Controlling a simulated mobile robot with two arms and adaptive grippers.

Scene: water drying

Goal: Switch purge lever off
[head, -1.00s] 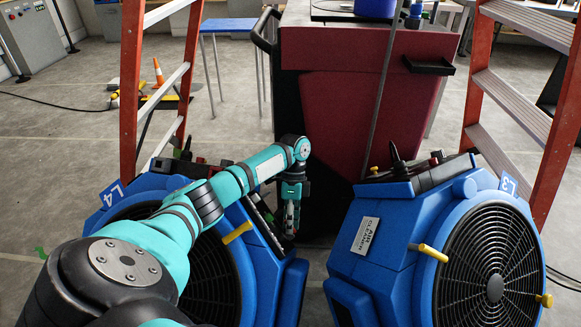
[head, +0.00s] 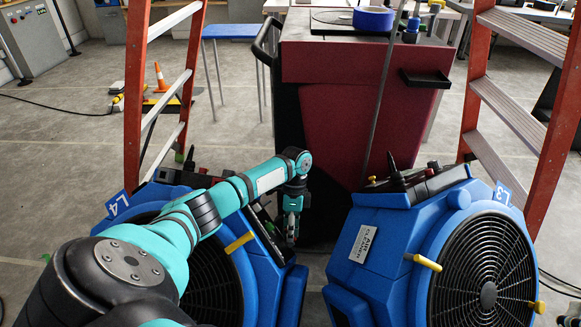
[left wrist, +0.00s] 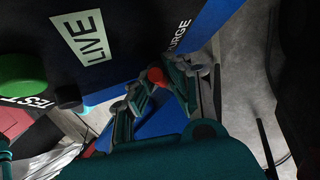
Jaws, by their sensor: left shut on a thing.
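The left blue air machine (head: 267,228), tagged L4, has a dark control panel along its top edge. My left gripper (head: 291,238) points down at that panel's right end in the head view. In the left wrist view the panel (left wrist: 128,30) bears the word PURGE near a red-tipped lever (left wrist: 155,76). The fingers of my left gripper (left wrist: 160,100) are closed around this lever, with the red knob showing by the fingertips. The lever itself is too small to make out in the head view. My right gripper is not in view.
A second blue machine (head: 380,230), tagged L3, stands to the right. A dark red cabinet (head: 345,110) stands behind. Orange ladders rise at left (head: 134,100) and right (head: 555,130). A green button (left wrist: 22,73) lies on the same panel. Bare floor shows at left.

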